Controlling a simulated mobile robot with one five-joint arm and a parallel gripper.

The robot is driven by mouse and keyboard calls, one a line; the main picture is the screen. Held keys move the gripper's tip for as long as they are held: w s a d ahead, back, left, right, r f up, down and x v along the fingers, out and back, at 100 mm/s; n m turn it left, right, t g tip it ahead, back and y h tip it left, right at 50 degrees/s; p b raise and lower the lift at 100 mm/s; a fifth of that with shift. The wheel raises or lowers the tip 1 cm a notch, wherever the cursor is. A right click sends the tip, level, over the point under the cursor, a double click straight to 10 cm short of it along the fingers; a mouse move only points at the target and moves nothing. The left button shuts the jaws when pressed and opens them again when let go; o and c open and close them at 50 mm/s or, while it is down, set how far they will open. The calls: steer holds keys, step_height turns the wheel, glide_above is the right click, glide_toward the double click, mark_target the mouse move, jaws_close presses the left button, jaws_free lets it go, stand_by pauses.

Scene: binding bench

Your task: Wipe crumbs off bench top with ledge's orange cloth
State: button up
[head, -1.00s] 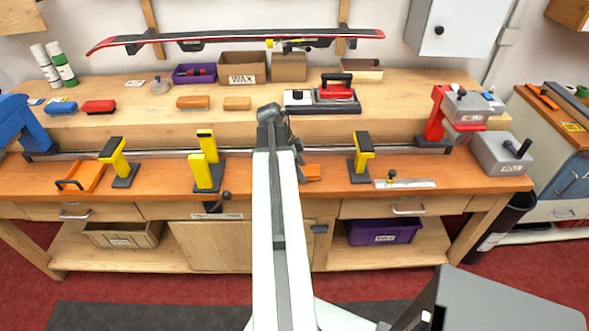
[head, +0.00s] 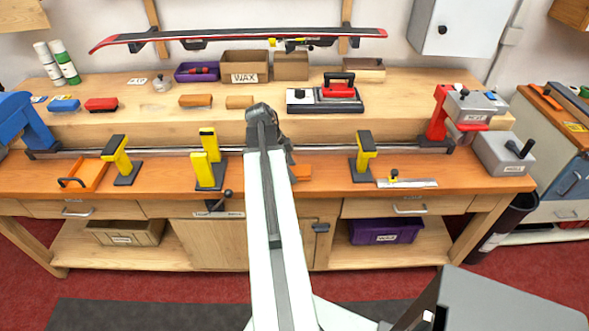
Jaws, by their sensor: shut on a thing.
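The orange cloth (head: 301,172) shows as a small patch at the orange-brown bench top (head: 330,182), just right of my arm. My gripper (head: 291,160) is mostly hidden behind my own arm; it is shut on the cloth, low over the bench top. I cannot tell whether the cloth touches the wood. The rest of the cloth is hidden by the arm. No crumbs can be made out at this size. The raised ledge (head: 350,123) runs along the back.
Yellow-black supports (head: 208,172) stand left of my gripper, another (head: 363,157) stands right. A red iron (head: 338,88) and brushes sit on the ledge.

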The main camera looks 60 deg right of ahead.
mark_target(303, 171)
steer(key=shift+w+a, duration=0.65)
steer(key=shift+w, duration=0.65)
steer(key=shift+w+a, duration=0.7)
steer(key=shift+w, duration=0.65)
steer(key=shift+w+a, duration=0.65)
steer(key=shift+w, duration=0.65)
steer(key=shift+f, duration=0.1)
steer(key=shift+s, duration=0.35)
steer(key=shift+c, duration=0.6)
steer(key=shift+s+d, duration=0.4)
steer(key=shift+s, duration=0.2)
steer(key=shift+s+d, duration=0.35)
steer(key=shift+s, duration=0.2)
steer(key=shift+s+d, duration=0.3)
steer(key=shift+s, duration=0.4)
steer(key=shift+s+d, duration=0.3)
steer(key=shift+s, duration=0.4)
steer(key=shift+s+d, duration=0.55)
steer(key=shift+s, duration=0.4)
steer(key=shift+s+d, duration=0.5)
steer(key=shift+s, duration=0.45)
steer(key=shift+s+d, duration=0.55)
steer(key=shift+s, duration=0.4)
step_height(303, 171, up, 6)
steer(key=p, duration=0.6)
